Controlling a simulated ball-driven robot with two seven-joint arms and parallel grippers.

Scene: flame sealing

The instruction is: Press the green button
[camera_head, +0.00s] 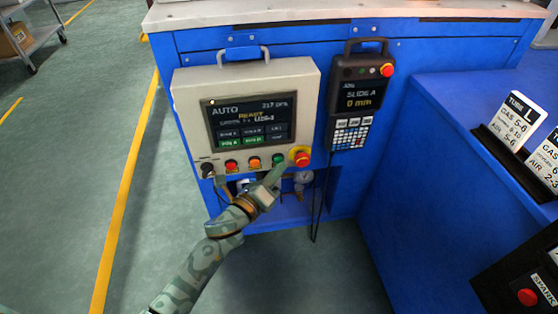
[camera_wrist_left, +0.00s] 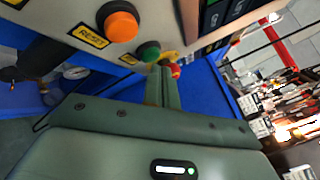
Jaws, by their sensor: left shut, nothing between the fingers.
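The green button (camera_head: 278,160) sits in the bottom row of the beige control panel (camera_head: 292,80), between an orange button (camera_head: 254,163) and the red emergency stop (camera_head: 302,158). In the left wrist view the green button (camera_wrist_left: 148,52) shows just beyond my fingertips, slightly left of them. My left gripper (camera_head: 284,171) is shut and empty, its tips just below the green button; it also shows in the left wrist view (camera_wrist_left: 160,70). I cannot tell whether the tips touch the button. My right gripper is not in view.
A dark handheld pendant (camera_head: 353,100) with a red button hangs right of the panel on the blue machine (camera_head: 420,45). The orange button (camera_wrist_left: 118,22) is close to my left fingers in the wrist view. Gauges sit below the panel. Open floor (camera_head: 60,200) lies left.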

